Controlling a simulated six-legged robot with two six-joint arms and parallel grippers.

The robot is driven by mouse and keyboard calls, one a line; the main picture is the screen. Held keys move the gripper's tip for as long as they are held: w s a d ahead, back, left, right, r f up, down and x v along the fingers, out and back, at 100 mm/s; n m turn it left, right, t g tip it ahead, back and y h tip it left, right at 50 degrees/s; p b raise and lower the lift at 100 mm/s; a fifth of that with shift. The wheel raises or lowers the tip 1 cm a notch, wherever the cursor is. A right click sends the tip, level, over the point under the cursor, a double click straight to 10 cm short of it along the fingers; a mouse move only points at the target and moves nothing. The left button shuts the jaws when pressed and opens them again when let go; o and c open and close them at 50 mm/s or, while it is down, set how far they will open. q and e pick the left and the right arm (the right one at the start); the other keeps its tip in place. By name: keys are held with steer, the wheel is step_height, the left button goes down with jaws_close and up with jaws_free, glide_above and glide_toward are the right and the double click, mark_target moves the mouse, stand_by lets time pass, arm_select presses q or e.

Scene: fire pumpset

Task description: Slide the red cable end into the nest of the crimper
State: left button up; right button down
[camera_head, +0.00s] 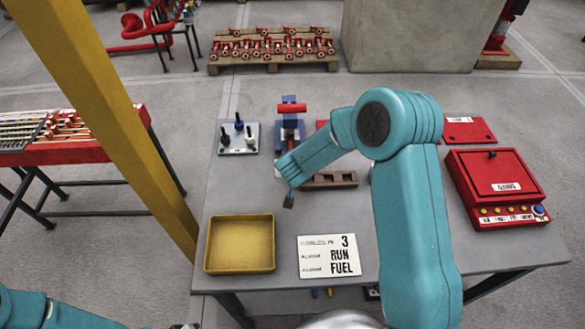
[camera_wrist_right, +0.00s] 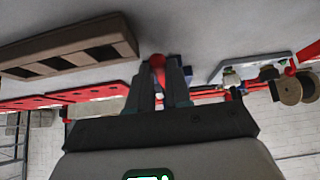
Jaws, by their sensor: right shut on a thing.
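The crimper (camera_head: 290,128), blue with a red bar on top, stands at the back of the grey table. My right gripper (camera_head: 289,200) hangs over the table in front of it, its tips small and dark in the head view. In the right wrist view my right gripper (camera_wrist_right: 166,88) is shut on a small red piece (camera_wrist_right: 157,66), which looks like the red cable end. Blue parts, apparently the crimper, show behind the fingers. The nest cannot be made out. My left arm enters at the lower left; its gripper is at most a sliver at the bottom edge.
A yellow tray (camera_head: 240,244) and a white sign (camera_head: 329,256) lie at the front. A plate with black knobs (camera_head: 238,138) lies left of the crimper. A brown slotted block (camera_head: 331,181) is partly behind my right arm. A red box (camera_head: 497,188) stands right. A yellow post rises left.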

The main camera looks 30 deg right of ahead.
steer(key=shift+w+d+p, duration=0.3)
steer(key=shift+w+p, duration=0.35)
steer(key=shift+w+d+p, duration=0.3)
steer(key=shift+w+p, duration=0.3)
steer(key=shift+p, duration=0.05)
steer(key=c, duration=1)
jaws_free()
steer(key=p+v, duration=0.1)
steer(key=v, duration=1.5)
steer(key=shift+s+p, duration=0.15)
steer(key=shift+p, duration=0.15)
steer(key=shift+s+a, duration=0.1)
